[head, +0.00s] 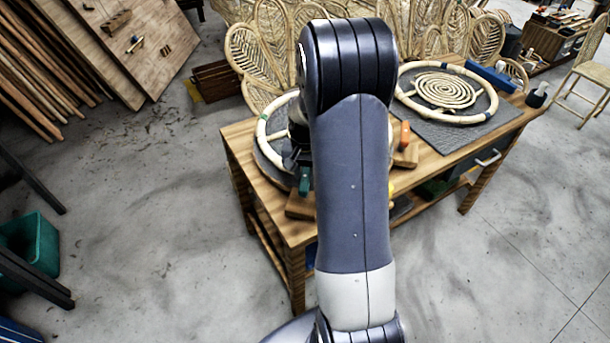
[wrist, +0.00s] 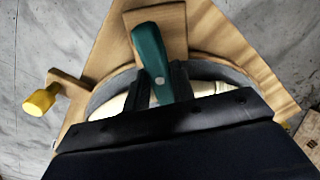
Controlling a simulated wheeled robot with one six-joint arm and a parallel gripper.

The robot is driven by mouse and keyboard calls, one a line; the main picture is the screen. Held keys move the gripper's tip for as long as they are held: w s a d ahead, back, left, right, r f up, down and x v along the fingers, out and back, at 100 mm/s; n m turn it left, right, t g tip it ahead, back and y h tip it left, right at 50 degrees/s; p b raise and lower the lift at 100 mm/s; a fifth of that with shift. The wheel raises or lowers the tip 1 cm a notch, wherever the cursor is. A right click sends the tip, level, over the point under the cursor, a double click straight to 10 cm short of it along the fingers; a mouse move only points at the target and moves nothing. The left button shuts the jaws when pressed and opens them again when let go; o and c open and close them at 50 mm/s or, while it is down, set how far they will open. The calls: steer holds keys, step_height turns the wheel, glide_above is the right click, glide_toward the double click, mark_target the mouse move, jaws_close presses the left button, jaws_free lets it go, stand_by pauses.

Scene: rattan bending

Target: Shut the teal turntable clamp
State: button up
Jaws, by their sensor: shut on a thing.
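The teal turntable clamp (wrist: 150,55) shows in the wrist view as a teal lever with a metal pivot dot, over a wooden block. My gripper (wrist: 160,85) has its two dark fingers on either side of the lever's lower part and is shut on it. In the head view the teal lever (head: 304,180) shows at the left front of the workbench, beside my arm. The turntable (head: 264,152) with its pale rattan ring is mostly hidden behind my arm. How far the clamp is closed cannot be told.
A yellow knob (wrist: 40,101) sticks out left of the turntable. An orange-handled clamp (head: 405,134) stands right of my arm. A dark mat (head: 440,133) with a rattan ring and coil (head: 446,90) lies at the bench's right. Open floor surrounds the bench's front.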

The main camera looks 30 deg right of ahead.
steer(key=shift+m, duration=0.9)
steer(key=o, duration=1)
step_height(320, 180, up, 11)
steer(key=shift+f+b, duration=0.1)
steer(key=shift+b, duration=0.25)
steer(key=shift+f, duration=0.1)
step_height(320, 180, down, 11)
steer(key=shift+r, duration=0.15)
